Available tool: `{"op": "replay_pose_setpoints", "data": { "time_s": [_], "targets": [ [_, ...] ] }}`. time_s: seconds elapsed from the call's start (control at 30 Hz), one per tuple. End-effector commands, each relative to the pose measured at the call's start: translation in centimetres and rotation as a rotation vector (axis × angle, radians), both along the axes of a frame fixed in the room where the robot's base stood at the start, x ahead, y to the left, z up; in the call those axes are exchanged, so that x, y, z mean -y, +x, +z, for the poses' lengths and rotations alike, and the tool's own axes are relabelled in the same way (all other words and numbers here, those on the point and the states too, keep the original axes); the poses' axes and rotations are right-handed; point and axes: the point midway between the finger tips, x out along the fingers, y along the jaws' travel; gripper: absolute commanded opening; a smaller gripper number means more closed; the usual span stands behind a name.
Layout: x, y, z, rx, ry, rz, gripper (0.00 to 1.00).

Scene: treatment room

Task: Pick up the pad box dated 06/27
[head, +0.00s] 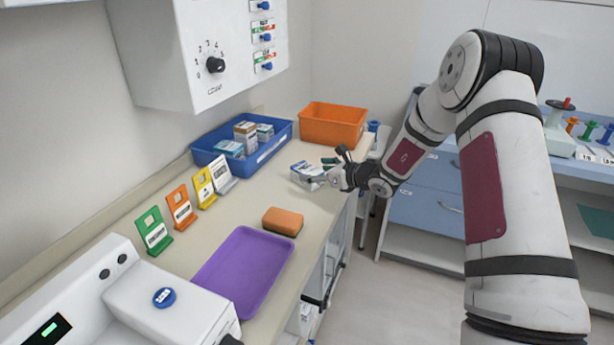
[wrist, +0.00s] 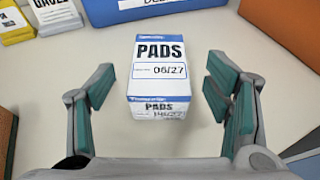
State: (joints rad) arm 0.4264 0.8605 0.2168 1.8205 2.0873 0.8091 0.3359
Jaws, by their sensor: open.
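A white and blue pad box (wrist: 160,70) stands on the counter in the wrist view, its label reading "PADS 06/27". It also shows in the head view (head: 304,170), partly hidden by my gripper. My gripper (wrist: 160,98) is open, with one green-padded finger on each side of the box. A gap shows between each finger and the box, so I see no contact. In the head view my gripper (head: 328,172) is low over the counter by the box.
A blue bin (head: 272,151) with several boxes and an orange bin (head: 333,123) stand behind. A sponge (head: 282,221), a purple tray (head: 243,270) and several coloured label stands (head: 180,208) are on the counter (head: 245,205). The counter's front edge is close on the right.

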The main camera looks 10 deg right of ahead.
Motion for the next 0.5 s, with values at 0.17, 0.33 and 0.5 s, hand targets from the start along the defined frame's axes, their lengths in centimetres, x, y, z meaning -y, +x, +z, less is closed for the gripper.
{"op": "replay_pose_setpoints", "data": {
  "time_s": [0.17, 0.33, 0.5],
  "targets": [
    [-1.5, 2.2, -0.6, -0.001, 0.001, 0.003, 0.72],
    [-2.1, 3.4, -1.1, 0.000, -0.001, 0.001, 0.72],
    [-2.2, 3.5, -1.1, 0.000, -0.001, 0.000, 0.72]
  ]
}}
